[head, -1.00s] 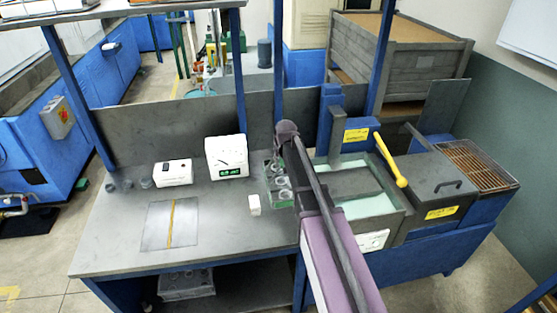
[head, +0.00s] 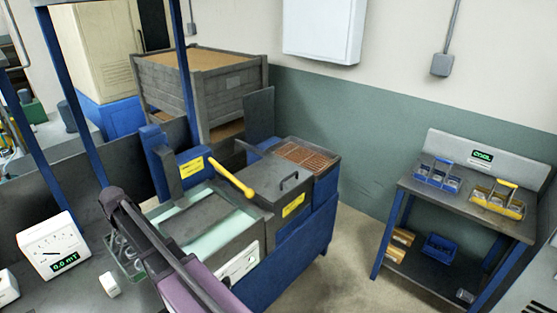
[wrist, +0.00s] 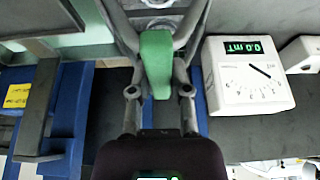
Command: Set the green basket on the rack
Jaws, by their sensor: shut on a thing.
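The green basket (head: 122,258) is in the head view between the meter and the tank, partly hidden behind my arm, with grey rings in it. In the wrist view its green handle (wrist: 156,62) stands between the fingers of my gripper (wrist: 158,80), which is shut on it. I cannot tell whether the basket touches the bench. The rack (head: 462,207), a dark two-level stand with a sign, is at the right by the wall. A blue basket (head: 437,176) and a yellow basket (head: 497,200) stand on its top.
The white meter (head: 52,247) stands left of the basket and shows in the wrist view (wrist: 247,85). The tank (head: 205,228) with a yellow lever (head: 232,178) and a lidded box (head: 272,183) lie to the right. Open floor (head: 340,270) separates bench and rack.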

